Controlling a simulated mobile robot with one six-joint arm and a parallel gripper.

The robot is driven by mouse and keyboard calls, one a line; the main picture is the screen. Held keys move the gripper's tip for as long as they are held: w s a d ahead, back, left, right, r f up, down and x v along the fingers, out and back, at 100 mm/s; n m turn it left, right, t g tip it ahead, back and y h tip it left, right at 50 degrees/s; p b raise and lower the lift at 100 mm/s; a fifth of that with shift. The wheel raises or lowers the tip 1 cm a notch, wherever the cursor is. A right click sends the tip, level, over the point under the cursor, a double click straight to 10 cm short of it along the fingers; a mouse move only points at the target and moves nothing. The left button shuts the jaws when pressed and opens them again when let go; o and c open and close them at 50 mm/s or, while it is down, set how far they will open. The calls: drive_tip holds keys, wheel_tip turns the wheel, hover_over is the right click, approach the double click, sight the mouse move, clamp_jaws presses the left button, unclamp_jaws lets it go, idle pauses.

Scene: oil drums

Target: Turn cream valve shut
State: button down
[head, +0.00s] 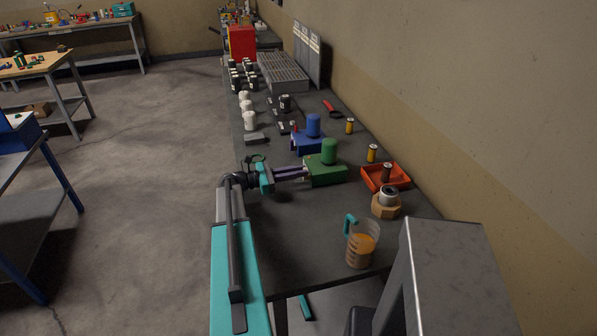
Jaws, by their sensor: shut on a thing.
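A pale bit shows between the fingers, which I take to be the cream valve. The fingers hide most of it, so its turn angle cannot be told.
A measuring jug (362,246) with orange liquid stands near the front edge. A cup on a wooden block (387,201) and an orange tray (398,180) lie to the right. White jars (249,120) and a grey rack (283,72) are farther back. The front-left bench top is clear.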

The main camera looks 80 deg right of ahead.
drive_tip(key=shift+s+f+n, duration=0.15)
drive_tip(key=shift+f+n, duration=0.15)
drive_tip(key=shift+a, duration=0.1)
drive_tip(key=c, duration=1.8)
unclamp_jaws()
drive_tip(key=shift+o, duration=0.2)
drive_tip(key=shift+r, duration=0.1)
drive_tip(key=shift+w, duration=0.2)
drive_tip(key=b+v, duration=0.4)
drive_tip(key=v, duration=0.9)
drive_tip(key=shift+w, duration=0.25)
